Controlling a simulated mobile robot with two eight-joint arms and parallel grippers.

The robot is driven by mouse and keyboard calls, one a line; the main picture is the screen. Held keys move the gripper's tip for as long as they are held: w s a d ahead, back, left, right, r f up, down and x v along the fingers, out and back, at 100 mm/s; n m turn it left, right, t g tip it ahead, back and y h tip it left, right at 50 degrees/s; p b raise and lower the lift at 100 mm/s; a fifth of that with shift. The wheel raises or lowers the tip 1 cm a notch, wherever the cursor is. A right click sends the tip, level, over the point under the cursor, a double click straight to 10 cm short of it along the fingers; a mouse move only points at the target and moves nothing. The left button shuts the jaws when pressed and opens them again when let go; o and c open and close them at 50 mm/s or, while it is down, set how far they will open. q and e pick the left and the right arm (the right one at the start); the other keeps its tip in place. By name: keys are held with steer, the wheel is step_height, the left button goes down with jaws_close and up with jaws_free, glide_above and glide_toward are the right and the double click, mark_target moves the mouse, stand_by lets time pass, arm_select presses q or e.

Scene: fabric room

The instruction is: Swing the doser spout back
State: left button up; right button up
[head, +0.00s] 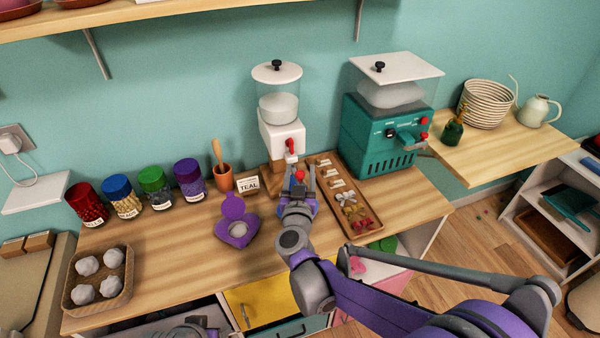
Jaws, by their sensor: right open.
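The doser (281,130) is a white body with a clear, lidded hopper of white material, standing at the back of the wooden counter. A red handle (291,146) is on its front. My right gripper (299,178) is open in front of and below the doser. A small red knob (299,175) shows between its fingers; I cannot tell if they touch it. The spout itself is mostly hidden by the gripper.
A purple heart-shaped container (238,230) stands open left of my right gripper. A tray of bows (323,180) lies close on the right, before a teal machine (378,135).

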jaws_close()
stand_by(1.3)
